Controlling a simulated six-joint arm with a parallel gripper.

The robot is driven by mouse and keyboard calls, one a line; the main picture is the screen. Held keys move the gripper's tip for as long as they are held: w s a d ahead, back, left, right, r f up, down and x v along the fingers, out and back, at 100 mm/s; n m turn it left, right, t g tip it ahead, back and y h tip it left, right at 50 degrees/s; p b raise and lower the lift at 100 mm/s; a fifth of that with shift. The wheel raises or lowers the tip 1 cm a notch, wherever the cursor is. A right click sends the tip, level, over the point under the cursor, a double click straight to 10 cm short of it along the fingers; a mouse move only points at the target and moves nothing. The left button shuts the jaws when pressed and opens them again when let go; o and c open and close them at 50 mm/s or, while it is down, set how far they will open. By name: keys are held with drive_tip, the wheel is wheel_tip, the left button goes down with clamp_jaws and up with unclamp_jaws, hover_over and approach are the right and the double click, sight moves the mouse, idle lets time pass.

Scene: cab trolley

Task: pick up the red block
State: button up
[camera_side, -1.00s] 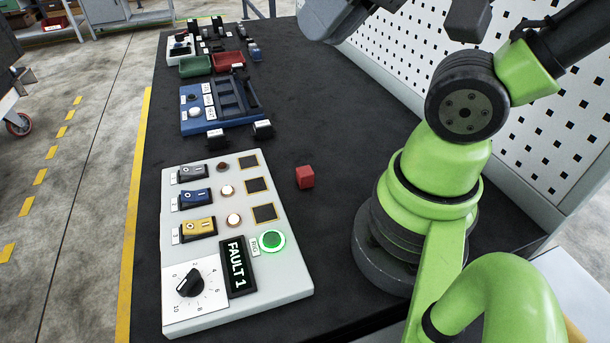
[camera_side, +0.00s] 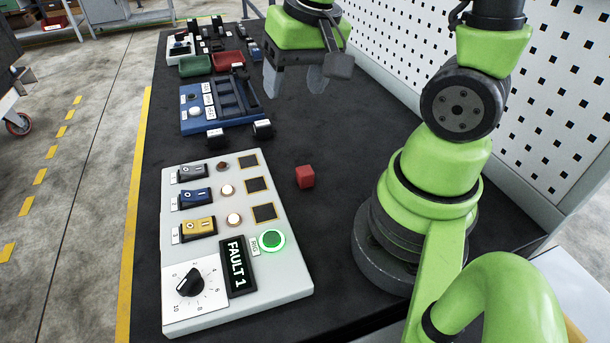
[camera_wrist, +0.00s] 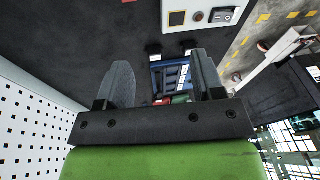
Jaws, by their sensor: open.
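The red block (camera_side: 305,177) sits on the dark table top, just right of the white control panel. In the side view my gripper (camera_side: 296,84) hangs above the table, beyond the block and well apart from it, with its fingers pointing down. In the wrist view the two grey fingers of my gripper (camera_wrist: 162,80) stand apart with nothing held between them. I cannot make out the red block in the wrist view.
The white control panel (camera_side: 178,250) with switches, a dial and a "FAULT 1" display lies left of the block. A perforated wall (camera_side: 440,60) borders the right side.

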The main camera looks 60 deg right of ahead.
sight(306, 172)
drive_tip(key=d+f+g, duration=0.1)
drive_tip(key=f, duration=0.2)
drive_tip(key=d+f+m+g, duration=0.1)
drive_tip(key=f, duration=0.3)
drive_tip(key=d+f+g, duration=0.1)
drive_tip(key=f, duration=0.2)
drive_tip(key=shift+s+d+f+m, duration=0.15)
drive_tip(key=shift+s+f+m, duration=0.15)
drive_tip(key=shift+s+f, duration=0.1)
wheel_tip(306, 172, down, 4)
drive_tip(key=shift+f, duration=0.1)
drive_tip(key=shift+w+a+f, duration=0.15)
drive_tip(key=shift+f, duration=1.2)
drive_tip(key=shift+w+a+f, duration=0.1)
drive_tip(key=shift+a+f, duration=0.05)
drive_tip(key=shift+f, duration=1.15)
drive_tip(key=c, duration=1)
